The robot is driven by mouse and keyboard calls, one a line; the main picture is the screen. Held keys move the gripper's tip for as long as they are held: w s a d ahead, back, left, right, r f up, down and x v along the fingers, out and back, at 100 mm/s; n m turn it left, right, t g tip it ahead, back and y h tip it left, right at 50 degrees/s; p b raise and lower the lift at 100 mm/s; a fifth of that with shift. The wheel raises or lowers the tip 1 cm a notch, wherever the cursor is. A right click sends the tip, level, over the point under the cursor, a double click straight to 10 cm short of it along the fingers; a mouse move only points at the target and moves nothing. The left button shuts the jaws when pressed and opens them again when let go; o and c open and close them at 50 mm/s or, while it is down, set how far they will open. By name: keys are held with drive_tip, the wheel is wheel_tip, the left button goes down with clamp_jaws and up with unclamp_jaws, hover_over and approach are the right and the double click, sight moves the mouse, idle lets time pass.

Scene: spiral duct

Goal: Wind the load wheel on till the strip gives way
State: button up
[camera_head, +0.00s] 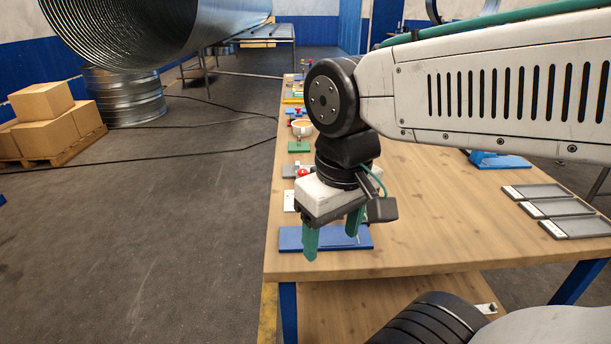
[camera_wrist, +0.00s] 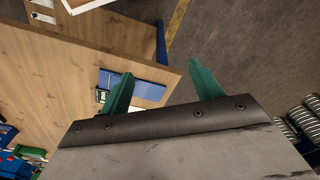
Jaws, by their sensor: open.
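My gripper (camera_head: 331,246) is open and empty, its two green fingers pointing down over the front left corner of the wooden bench. In the wrist view its fingers (camera_wrist: 162,68) stand apart with nothing between them. A flat blue plate (camera_head: 290,238) lies on the bench below and behind the fingers. I cannot make out the load wheel or the strip for certain.
The wooden bench (camera_head: 430,215) is bare across its middle. Several grey trays (camera_head: 557,208) lie at its right and a blue device (camera_head: 500,160) behind. Small fixtures, one on a green base (camera_head: 299,147), line the left edge. Cartons (camera_head: 45,122) and a large spiral duct (camera_head: 140,30) stand left.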

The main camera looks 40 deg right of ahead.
drive_tip(key=w+d+f+n+g+h, duration=0.1)
drive_tip(key=w+d+f+n, duration=0.35)
drive_tip(key=w, duration=0.75)
drive_tip(key=w+d+f+n+g+h, duration=0.15)
drive_tip(key=w+d+f+n, duration=0.35)
drive_tip(key=w, duration=0.7)
drive_tip(key=w+d+f+n+g+h, duration=0.15)
drive_tip(key=w+d+n, duration=0.25)
drive_tip(key=w+d, duration=0.55)
drive_tip(key=shift+t, duration=0.5)
drive_tip(key=f, duration=0.2)
drive_tip(key=w+f, duration=0.1)
drive_tip(key=f, duration=0.4)
drive_tip(key=shift+w+a, duration=0.15)
drive_tip(key=shift+w, duration=0.1)
drive_tip(key=shift+c, duration=0.3)
